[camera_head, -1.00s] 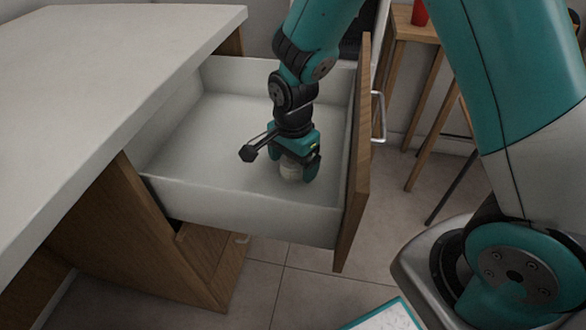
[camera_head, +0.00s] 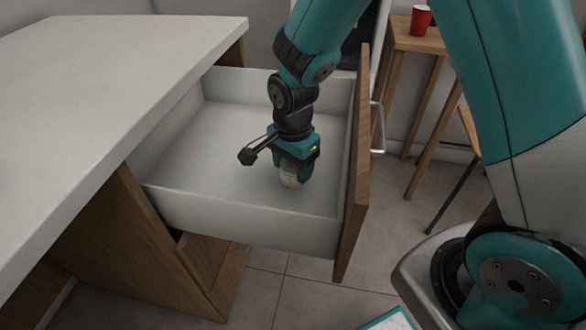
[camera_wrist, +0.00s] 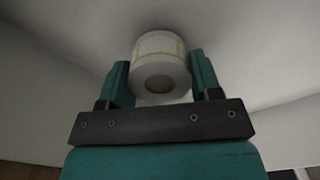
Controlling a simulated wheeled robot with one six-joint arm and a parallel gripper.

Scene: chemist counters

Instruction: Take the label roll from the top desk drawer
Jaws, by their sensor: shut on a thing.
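The label roll (camera_head: 290,178) is a small whitish roll inside the open top desk drawer (camera_head: 235,215). My gripper (camera_head: 291,176) reaches down into the drawer and is shut on the roll. In the wrist view the label roll (camera_wrist: 160,68) sits between the two teal fingers of my gripper (camera_wrist: 162,78), its round end with a dark core facing the camera. The fingers hide part of the roll in the head view. I cannot tell whether the roll still touches the drawer floor.
The white desk top (camera_head: 95,75) overhangs the drawer at the left. The drawer's wooden front (camera_head: 352,190) with its metal handle (camera_head: 377,128) stands to the right of my gripper. A red cup (camera_head: 421,20) stands on a wooden stand at the back right. The rest of the drawer looks empty.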

